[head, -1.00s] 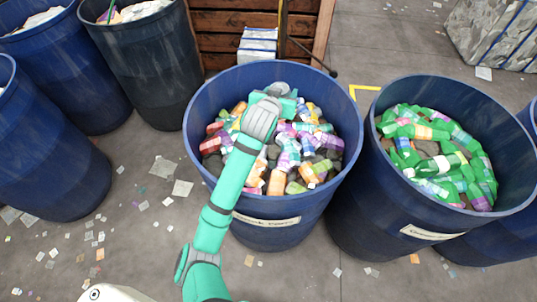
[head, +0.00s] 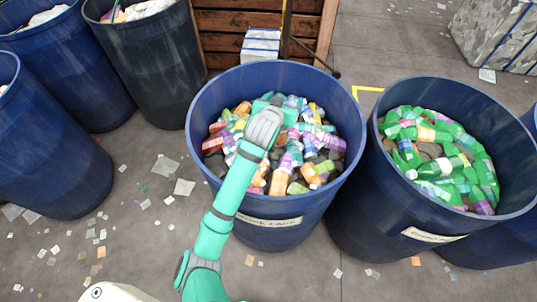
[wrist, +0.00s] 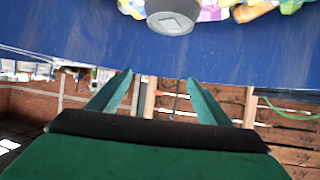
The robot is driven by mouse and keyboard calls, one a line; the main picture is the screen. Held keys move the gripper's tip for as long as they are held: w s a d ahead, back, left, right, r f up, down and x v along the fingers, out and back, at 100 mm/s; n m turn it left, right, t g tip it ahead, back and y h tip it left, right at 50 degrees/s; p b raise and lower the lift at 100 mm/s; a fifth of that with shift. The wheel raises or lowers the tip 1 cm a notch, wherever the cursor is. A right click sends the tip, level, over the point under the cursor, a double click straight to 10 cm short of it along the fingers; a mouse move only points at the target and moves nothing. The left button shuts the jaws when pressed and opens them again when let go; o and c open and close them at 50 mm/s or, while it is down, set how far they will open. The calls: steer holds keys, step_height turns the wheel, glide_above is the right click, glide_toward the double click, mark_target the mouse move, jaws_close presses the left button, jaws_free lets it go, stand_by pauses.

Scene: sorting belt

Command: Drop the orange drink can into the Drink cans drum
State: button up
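The drum (head: 206,168) in the middle of the head view is blue, with a pale label (head: 268,221) whose writing is too blurred to read for certain. Many coloured cans or bottles fill it, several orange, such as one orange piece (head: 279,182). I cannot tell which, if any, is the task's orange can. My gripper (head: 275,104) is over the drum's mouth, its fingers partly hidden by my arm. In the wrist view its two teal fingers (wrist: 160,80) are apart with nothing between them. A grey round piece (wrist: 172,22) with a pale diamond shows beyond them; I cannot tell what it is.
A blue drum (head: 372,165) of green bottles stands close on the right. More drums (head: 48,160) stand on the left. A wooden crate wall (head: 225,40) is behind. Paper scraps litter the floor, with free floor at the front left.

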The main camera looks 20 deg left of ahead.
steer(key=shift+s, duration=0.1)
steer(key=a+v, duration=0.1)
steer(key=v, duration=0.9)
steer(key=shift+s+d+r, duration=0.2)
steer(key=shift+s+d, duration=0.05)
steer(key=shift+d, duration=0.25)
